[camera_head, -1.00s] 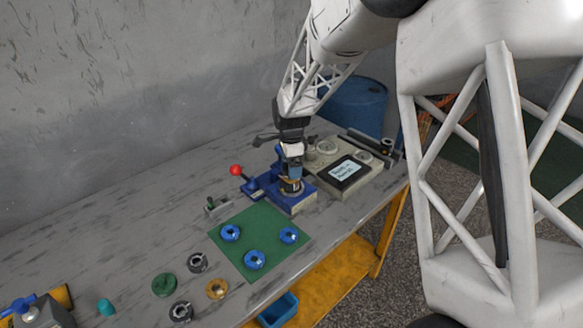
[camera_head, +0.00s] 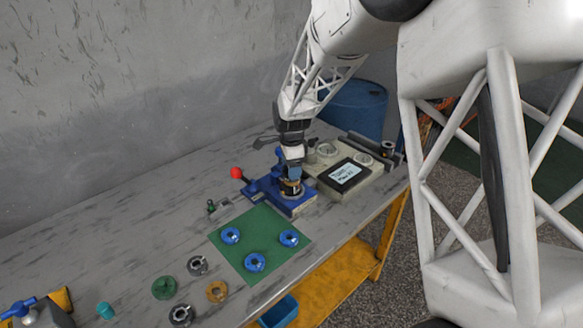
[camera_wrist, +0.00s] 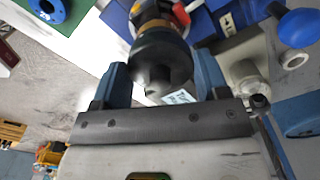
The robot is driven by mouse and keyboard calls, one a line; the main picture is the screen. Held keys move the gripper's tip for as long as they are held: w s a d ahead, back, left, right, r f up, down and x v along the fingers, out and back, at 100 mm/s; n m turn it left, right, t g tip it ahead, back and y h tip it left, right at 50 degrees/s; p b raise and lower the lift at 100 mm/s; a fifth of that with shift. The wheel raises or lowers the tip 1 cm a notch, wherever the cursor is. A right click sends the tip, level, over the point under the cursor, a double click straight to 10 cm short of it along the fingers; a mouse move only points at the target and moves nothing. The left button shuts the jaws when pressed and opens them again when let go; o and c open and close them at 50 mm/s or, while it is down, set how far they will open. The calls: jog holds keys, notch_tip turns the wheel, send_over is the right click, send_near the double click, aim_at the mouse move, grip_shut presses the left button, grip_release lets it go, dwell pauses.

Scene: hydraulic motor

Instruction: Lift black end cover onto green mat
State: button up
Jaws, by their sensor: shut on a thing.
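The black end cover (camera_wrist: 162,52) shows in the wrist view as a dark round part between the two blue fingers of my gripper (camera_wrist: 163,78). My gripper is shut on it. Coloured parts of the motor (camera_wrist: 153,12) show just beyond the cover; I cannot tell whether the cover is clear of them. In the head view my gripper (camera_head: 291,178) is low over the blue fixture (camera_head: 295,206) and hides most of the cover. The green mat (camera_head: 274,233) lies to the left and nearer, with three blue rings on it.
A red-knobbed lever (camera_head: 236,173) stands left of the fixture. A pale unit with a black screen (camera_head: 345,174) is to the right. Black rings, a green disc (camera_head: 164,287) and a brass ring (camera_head: 216,291) lie left of the mat. The mat has bare patches between its rings.

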notch_tip(320, 180, up, 28)
dwell(0.7)
jog(key=shift+r, duration=0.8)
dwell(0.6)
dwell(0.5)
jog(key=s+f+m, duration=0.1)
jog(key=s+f, duration=0.6)
jog(key=f, duration=0.5)
jog(key=s+a+f+m, duration=0.1)
jog(key=s+f, duration=0.7)
jog(key=f, duration=0.4)
jog(key=s+a+f+m, duration=0.1)
jog(key=s+f, duration=0.7)
jog(key=f, duration=0.4)
jog(key=shift+s, duration=0.15)
send_over(263, 218)
jog(key=shift+f, duration=0.75)
